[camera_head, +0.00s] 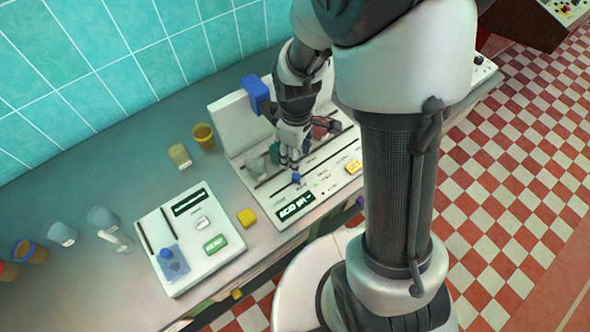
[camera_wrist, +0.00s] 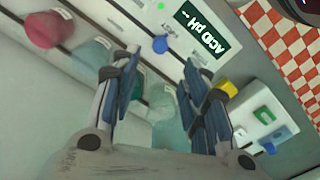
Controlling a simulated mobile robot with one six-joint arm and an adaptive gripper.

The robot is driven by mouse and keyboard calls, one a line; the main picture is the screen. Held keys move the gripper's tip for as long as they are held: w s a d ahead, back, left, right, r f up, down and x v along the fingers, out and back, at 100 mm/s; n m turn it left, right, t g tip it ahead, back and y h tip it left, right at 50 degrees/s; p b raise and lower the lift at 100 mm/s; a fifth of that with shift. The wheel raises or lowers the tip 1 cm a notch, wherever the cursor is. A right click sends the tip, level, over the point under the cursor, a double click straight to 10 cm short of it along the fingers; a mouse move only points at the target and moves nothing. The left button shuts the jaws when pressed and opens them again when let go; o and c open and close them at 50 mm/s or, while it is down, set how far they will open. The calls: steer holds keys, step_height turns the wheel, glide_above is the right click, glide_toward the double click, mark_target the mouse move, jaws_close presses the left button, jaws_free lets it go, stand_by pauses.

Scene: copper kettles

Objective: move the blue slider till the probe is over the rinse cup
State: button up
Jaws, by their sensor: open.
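A white pH machine (camera_head: 265,190) stands on the counter with slots and a dark display. A small blue slider knob (camera_head: 296,179) sits on its front part; it also shows in the wrist view (camera_wrist: 160,44). A larger blue block (camera_head: 256,93) is higher on the machine; I cannot tell whether it carries the probe. A red cup (camera_wrist: 48,29), a pale blue cup (camera_wrist: 90,54) and a green item (camera_wrist: 137,84) stand in a row. I cannot tell which is the rinse cup. My gripper (camera_head: 287,163) is open above the machine, just behind the blue knob, apart from it.
A smaller white device (camera_head: 205,262) with its own blue knob (camera_head: 167,254) stands to the left. A tiled wall is behind.

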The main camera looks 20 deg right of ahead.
mark_target(296, 175)
step_height(296, 175, down, 11)
steer(key=b, duration=0.2)
steer(key=shift+r+b, duration=0.1)
steer(key=shift+b, duration=0.25)
steer(key=shift+c, duration=0.5)
jaws_close()
